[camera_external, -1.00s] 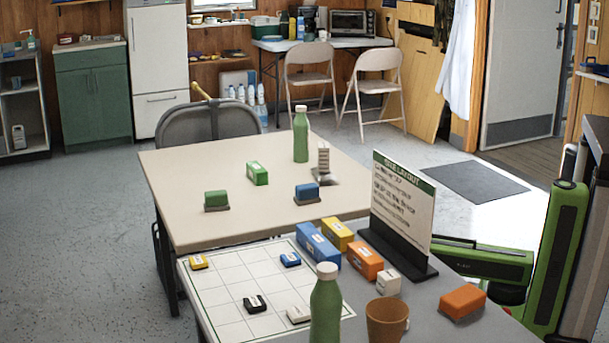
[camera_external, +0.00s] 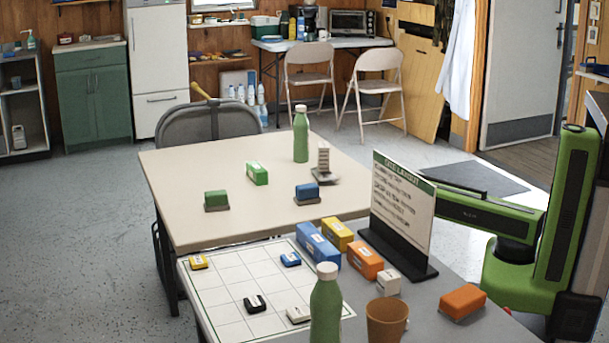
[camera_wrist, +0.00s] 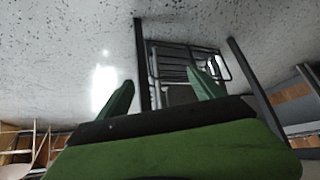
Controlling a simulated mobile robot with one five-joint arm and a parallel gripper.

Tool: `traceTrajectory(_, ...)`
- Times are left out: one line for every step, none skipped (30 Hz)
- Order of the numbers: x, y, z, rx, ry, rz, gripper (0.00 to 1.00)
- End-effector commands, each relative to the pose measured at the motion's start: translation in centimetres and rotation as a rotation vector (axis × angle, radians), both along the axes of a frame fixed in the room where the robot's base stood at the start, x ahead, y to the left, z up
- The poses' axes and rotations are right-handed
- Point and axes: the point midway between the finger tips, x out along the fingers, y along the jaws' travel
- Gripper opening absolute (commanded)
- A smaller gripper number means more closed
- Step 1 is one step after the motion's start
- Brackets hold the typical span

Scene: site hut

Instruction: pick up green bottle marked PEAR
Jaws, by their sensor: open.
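Two green bottles with pale caps stand upright in the external view. One bottle (camera_external: 301,137) is on the far side of the beige table (camera_external: 200,165); the other (camera_external: 325,308) is on the near grey table (camera_external: 440,325). I cannot read a PEAR marking on either. My arm is at the right, its forearm reaching left behind the sign board; my gripper is hidden there. In the wrist view my gripper (camera_wrist: 160,76) is open, two green fingers apart with nothing between them. No bottle shows in that view.
The sign board (camera_external: 403,205) stands upright between my arm and the tables' left part. Blocks, a brown cup (camera_external: 387,320) and a gridded sheet (camera_external: 225,290) are on the near table. Small blocks sit on the beige table. A grey chair (camera_external: 208,122) is behind it.

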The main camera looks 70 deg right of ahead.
Motion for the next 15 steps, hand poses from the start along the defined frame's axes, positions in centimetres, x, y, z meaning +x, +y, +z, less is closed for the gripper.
traceTrajectory(2.1, -4.7, 6.7, -0.027, -0.089, -0.052, 0.76)
traceTrajectory(3.0, -7.3, 9.2, -0.047, -0.145, -0.079, 0.76)
traceTrajectory(4.0, -10.7, 12.5, -0.075, -0.219, -0.115, 0.76)
traceTrajectory(4.5, -13.4, 15.1, -0.098, -0.275, -0.142, 0.76)
traceTrajectory(5.0, -16.0, 17.7, -0.120, -0.329, -0.169, 0.76)
traceTrajectory(5.3, -19.2, 21.1, -0.149, -0.396, -0.203, 0.76)
traceTrajectory(5.5, -21.2, 23.6, -0.165, -0.440, -0.226, 0.76)
traceTrajectory(5.7, -22.9, 25.8, -0.174, -0.476, -0.247, 0.76)
traceTrajectory(6.0, -24.1, 28.3, -0.167, -0.507, -0.272, 0.76)
traceTrajectory(6.4, -24.4, 29.8, -0.148, -0.518, -0.287, 0.76)
traceTrajectory(6.9, -24.2, 31.0, -0.120, -0.520, -0.303, 0.76)
traceTrajectory(7.6, -23.3, 32.4, -0.070, -0.509, -0.325, 0.76)
traceTrajectory(8.2, -22.4, 33.1, -0.026, -0.492, -0.341, 0.76)
traceTrajectory(8.7, -21.2, 33.8, 0.021, -0.469, -0.359, 0.76)
traceTrajectory(9.4, -19.4, 34.6, 0.084, -0.433, -0.385, 0.76)
